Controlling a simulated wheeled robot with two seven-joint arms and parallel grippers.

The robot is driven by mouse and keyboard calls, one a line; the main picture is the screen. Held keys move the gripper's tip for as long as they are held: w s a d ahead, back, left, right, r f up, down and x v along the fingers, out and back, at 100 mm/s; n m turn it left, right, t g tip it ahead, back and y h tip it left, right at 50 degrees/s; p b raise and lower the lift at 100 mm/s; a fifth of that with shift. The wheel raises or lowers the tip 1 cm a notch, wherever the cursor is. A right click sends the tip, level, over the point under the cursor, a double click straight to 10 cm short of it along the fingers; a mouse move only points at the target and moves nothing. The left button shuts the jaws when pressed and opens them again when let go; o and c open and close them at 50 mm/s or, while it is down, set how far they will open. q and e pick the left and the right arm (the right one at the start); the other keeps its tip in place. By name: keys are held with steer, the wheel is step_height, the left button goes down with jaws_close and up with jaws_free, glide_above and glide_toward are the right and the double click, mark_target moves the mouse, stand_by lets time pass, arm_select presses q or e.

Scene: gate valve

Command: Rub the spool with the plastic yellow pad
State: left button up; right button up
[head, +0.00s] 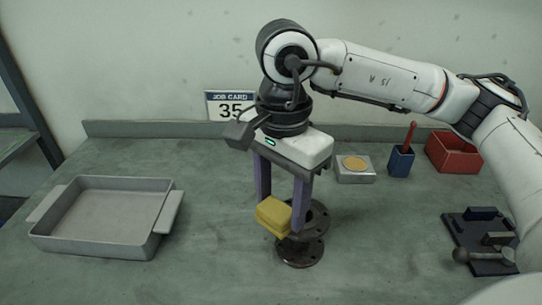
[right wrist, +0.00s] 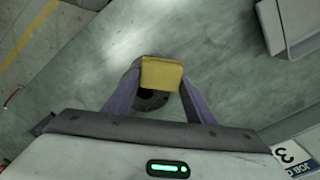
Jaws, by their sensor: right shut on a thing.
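The plastic yellow pad (head: 273,215) is between the fingers of my right gripper (head: 280,206), which is shut on it. In the right wrist view the pad (right wrist: 161,73) spans the gap between the two purple fingertips (right wrist: 160,84). The spool (head: 301,245) is a dark metal piece with round flanges, standing upright on the bench. The pad is at the spool's left side, around the height of its upper flange; I cannot tell whether they touch. The right finger and pad hide part of the spool. In the wrist view the spool (right wrist: 150,100) shows partly behind the pad. My left gripper is not in view.
A grey tray (head: 150,247) stands on the left of the bench (head: 210,240). Behind on the right are a small block with a tan disc (head: 355,166), a blue holder (head: 400,163) and a red bin (head: 454,152). A dark board (head: 478,240) with parts lies at right.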

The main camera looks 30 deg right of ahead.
step_height(320, 180, up, 4)
steer(key=shift+a+p, duration=0.15)
steer(key=shift+p, duration=0.85)
steer(key=shift+w+r+p, duration=0.1)
steer(key=shift+r+p, duration=1.15)
steer(key=shift+r, duration=0.9)
